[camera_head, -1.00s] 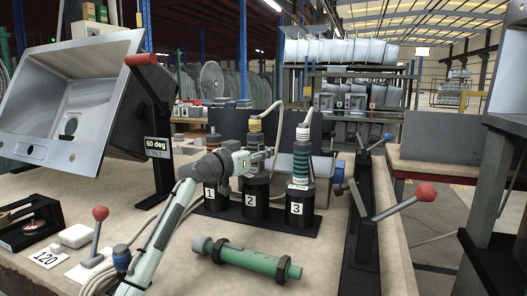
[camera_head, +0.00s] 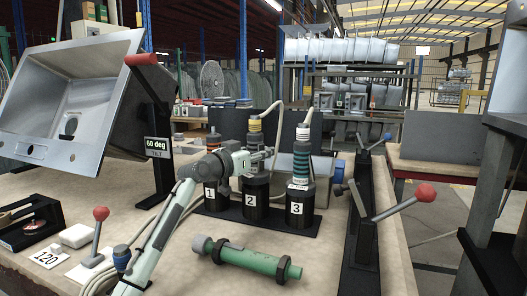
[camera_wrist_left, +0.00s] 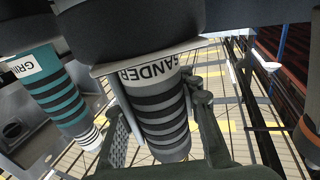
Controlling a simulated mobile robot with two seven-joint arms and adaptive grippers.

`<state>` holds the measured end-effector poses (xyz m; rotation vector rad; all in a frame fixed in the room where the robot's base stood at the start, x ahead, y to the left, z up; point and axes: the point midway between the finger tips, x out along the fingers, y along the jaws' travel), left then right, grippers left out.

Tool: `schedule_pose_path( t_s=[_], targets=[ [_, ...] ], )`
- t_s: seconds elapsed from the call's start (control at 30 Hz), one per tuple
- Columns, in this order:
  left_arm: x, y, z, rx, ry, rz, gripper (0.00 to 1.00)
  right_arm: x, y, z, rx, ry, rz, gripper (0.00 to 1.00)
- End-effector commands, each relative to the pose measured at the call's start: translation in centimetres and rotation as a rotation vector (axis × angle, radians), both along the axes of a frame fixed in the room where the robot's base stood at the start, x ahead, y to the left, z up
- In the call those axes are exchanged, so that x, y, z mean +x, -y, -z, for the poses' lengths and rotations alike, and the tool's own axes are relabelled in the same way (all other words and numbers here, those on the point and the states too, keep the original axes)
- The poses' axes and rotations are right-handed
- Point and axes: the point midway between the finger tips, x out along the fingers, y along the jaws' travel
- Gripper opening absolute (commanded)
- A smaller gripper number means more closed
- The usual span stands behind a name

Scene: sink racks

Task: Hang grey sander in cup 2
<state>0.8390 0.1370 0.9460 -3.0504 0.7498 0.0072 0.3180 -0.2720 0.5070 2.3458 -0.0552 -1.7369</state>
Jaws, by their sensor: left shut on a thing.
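The grey sander (camera_wrist_left: 160,115) has black stripes and a white label reading SANDER in the left wrist view. In the head view its upper part (camera_head: 255,126), with a yellow band and a cord, stands upright over black cup 2 (camera_head: 250,203). My left gripper (camera_head: 268,154) is shut on the sander, and its fingers lie on both sides of the body in the wrist view (camera_wrist_left: 160,128). The sander's lower end is hidden at the cup's rim. My wrist hides part of the sander in the head view. My right gripper is not in view.
A teal-striped tool (camera_head: 301,163) stands in cup 3 (camera_head: 299,208), close on the right. An orange-topped tool (camera_head: 214,139) stands in cup 1 (camera_head: 210,196). A green cylinder (camera_head: 250,260) lies in front.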

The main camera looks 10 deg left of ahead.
Motion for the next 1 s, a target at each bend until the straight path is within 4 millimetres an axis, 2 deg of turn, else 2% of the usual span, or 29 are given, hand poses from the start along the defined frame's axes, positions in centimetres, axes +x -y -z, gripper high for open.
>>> schedule_pose_path(
  t_s=[0.17,0.53,0.83,0.87,1.0],
  targets=[
    [0.0,0.0,-0.4,-0.002,0.007,0.000,0.00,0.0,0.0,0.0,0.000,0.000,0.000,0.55],
    [0.0,0.0,0.9,-0.001,0.007,-0.001,0.00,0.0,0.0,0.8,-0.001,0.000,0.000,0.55],
    [0.0,0.0,0.9,-0.002,0.007,0.000,0.00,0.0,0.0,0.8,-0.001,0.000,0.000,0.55],
    [0.0,0.0,0.9,-0.002,0.007,0.000,0.26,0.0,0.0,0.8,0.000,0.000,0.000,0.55],
    [0.0,0.0,1.0,-0.001,0.005,0.000,0.44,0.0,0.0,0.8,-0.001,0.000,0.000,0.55]
  ],
)
